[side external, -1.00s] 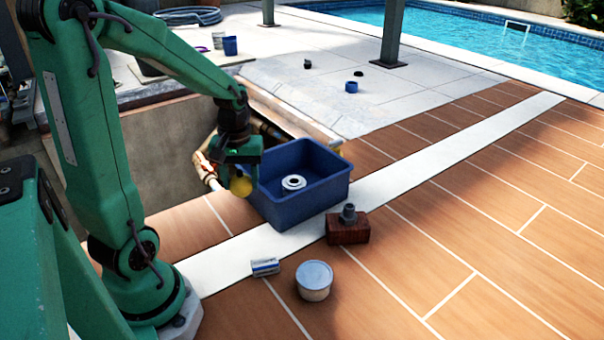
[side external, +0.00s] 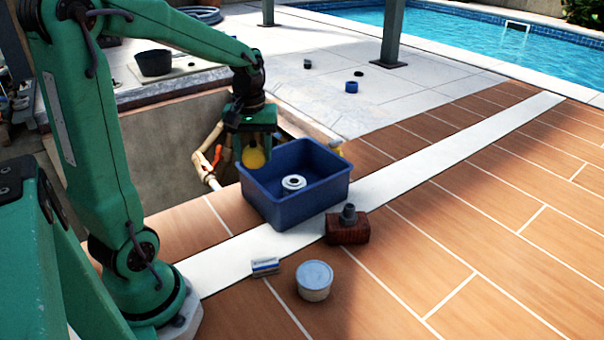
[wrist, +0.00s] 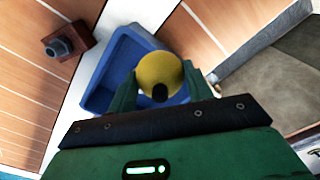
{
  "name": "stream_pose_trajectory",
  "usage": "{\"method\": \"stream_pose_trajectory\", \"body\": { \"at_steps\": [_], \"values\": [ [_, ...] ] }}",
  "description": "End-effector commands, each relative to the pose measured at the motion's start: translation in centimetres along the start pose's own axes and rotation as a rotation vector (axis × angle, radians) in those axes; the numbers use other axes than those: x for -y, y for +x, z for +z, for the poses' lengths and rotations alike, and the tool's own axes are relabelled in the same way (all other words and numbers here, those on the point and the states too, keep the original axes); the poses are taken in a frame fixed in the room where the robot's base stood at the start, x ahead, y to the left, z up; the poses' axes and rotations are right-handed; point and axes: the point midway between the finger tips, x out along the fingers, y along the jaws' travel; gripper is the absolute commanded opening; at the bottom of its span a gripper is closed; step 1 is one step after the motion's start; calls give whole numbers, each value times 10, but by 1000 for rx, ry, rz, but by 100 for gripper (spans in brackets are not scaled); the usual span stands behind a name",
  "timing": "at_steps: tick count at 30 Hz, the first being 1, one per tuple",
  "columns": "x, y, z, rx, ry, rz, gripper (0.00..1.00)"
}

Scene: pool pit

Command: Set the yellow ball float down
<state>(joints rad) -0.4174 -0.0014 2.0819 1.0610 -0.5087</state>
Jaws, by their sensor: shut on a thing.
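The yellow ball float (side external: 253,158) is held in my gripper (side external: 252,150), near the left rim of the blue bin (side external: 300,210). In the wrist view the yellow ball float (wrist: 160,73) sits between the two green fingers of my gripper (wrist: 162,88), with a dark round spot on its near side. The blue bin (wrist: 97,90) shows behind and to the left of the ball there. How high the ball is above the bin rim is hard to tell.
A white ring-shaped part (side external: 293,183) lies inside the bin. Pipes (side external: 208,160) run in the open pit to the left. Tiles at right are clear.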

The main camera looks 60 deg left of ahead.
Motion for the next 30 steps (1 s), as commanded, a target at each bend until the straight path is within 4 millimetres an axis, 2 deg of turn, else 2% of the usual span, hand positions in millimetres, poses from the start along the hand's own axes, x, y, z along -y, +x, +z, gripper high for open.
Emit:
{"method": "stream_pose_trajectory", "body": {
  "at_steps": [5,15,22,30],
  "values": [
    [-30,-6,-18,1,18,-1,29],
    [-106,-14,-50,1,52,0,29],
    [-161,-14,-62,1,76,-1,29],
    [-226,-8,-65,1,103,-1,29]
  ]
}}
